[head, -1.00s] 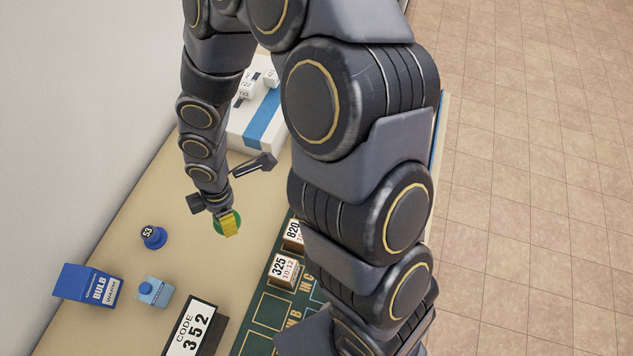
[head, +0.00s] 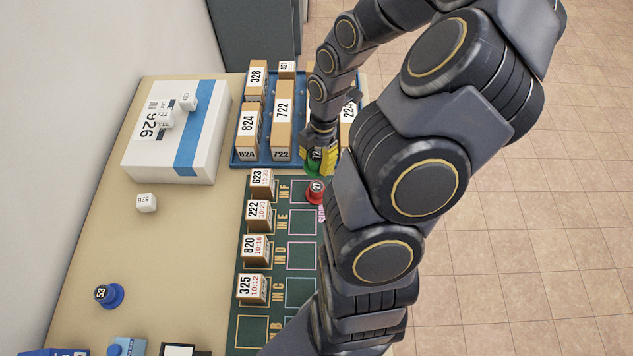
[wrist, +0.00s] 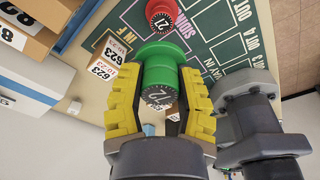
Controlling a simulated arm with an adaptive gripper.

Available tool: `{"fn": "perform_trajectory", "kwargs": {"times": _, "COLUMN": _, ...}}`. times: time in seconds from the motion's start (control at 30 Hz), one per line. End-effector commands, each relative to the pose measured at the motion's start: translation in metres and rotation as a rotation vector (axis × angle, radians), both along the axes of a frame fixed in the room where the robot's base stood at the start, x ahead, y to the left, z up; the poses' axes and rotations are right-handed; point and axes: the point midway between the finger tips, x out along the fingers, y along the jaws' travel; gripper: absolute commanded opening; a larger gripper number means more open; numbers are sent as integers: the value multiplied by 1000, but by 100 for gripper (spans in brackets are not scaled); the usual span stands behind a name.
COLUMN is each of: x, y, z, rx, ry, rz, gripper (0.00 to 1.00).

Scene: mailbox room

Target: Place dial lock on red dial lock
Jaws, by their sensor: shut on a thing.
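My gripper (head: 319,160) is shut on a green dial lock (head: 313,167) with a dark numbered dial. In the wrist view the green dial lock (wrist: 157,60) sits between the yellow fingers of my gripper (wrist: 160,88). A red dial lock marked 27 (head: 316,192) stands on the dark green mat (head: 284,293), just in front of the held lock. In the wrist view the red dial lock (wrist: 161,13) is above the green one in the picture, partly cut by the edge. The locks look apart, but their height difference is hard to tell.
Small numbered boxes (head: 258,215) line the mat's left side. A blue tray (head: 238,163) with tall cartons (head: 283,125) is behind. A white parcel (head: 180,130) is at back left. A blue dial lock (head: 109,295) stands front left. The table's middle left is mostly clear.

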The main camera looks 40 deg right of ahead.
Motion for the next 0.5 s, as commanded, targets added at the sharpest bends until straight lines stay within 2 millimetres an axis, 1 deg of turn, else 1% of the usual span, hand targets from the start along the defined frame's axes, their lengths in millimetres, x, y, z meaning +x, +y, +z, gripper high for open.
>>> {"fn": "perform_trajectory", "kwargs": {"times": 0.3, "x": -2, "y": 0, "z": -40, "rx": 3, "ry": 6, "rz": 1, "gripper": 1}}
{"fn": "perform_trajectory", "kwargs": {"times": 0.43, "x": -1, "y": -1, "z": -49, "rx": 1, "ry": 2, "rz": 0, "gripper": 1}}
{"fn": "perform_trajectory", "kwargs": {"times": 0.5, "x": -1, "y": 0, "z": -57, "rx": 3, "ry": 2, "rz": -1, "gripper": 1}}
